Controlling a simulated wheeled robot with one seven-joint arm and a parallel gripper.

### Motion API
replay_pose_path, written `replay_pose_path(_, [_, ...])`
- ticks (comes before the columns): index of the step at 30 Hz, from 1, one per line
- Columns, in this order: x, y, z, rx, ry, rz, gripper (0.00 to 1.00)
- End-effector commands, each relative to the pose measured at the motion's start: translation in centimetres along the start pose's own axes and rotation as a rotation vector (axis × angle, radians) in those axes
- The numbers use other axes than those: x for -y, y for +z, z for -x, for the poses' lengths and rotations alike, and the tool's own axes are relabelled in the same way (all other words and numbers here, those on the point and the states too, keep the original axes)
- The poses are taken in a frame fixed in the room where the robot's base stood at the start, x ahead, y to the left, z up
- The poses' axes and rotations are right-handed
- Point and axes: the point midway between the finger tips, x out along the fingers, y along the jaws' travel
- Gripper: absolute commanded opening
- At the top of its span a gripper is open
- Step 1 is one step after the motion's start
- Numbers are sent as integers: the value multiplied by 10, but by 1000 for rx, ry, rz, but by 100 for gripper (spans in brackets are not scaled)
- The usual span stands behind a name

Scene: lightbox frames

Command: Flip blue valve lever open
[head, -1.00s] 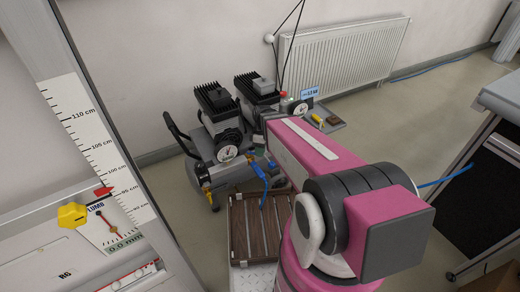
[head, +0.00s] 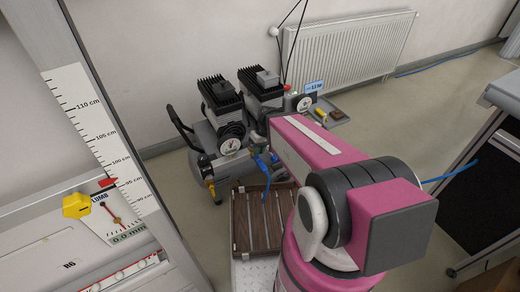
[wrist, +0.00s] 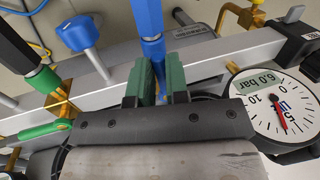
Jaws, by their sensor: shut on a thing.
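The blue lever (wrist: 152,50) shows in the wrist view, running down from the top edge between the green-padded fingers of my gripper (wrist: 160,85). The fingers are shut on its lower end, which is partly hidden by the pads and gripper body. In the head view, blue parts (head: 262,163) show by the front of the compressor (head: 228,125), just left of my pink forearm. My gripper is hidden there. I cannot tell how far the lever is turned.
In the wrist view, a round gauge (wrist: 285,105) sits close at right, and a blue knob (wrist: 77,34) and a green handle (wrist: 40,80) at left. In the head view, a slatted wooden pallet (head: 262,222) lies before the compressor. A radiator (head: 345,50) is behind.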

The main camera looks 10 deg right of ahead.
Motion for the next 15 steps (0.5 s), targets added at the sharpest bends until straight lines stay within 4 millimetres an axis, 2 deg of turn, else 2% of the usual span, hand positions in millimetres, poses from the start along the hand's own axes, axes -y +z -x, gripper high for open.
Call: replay_pose_path(15, [3, 0, -1, -14, -2, -52, 0])
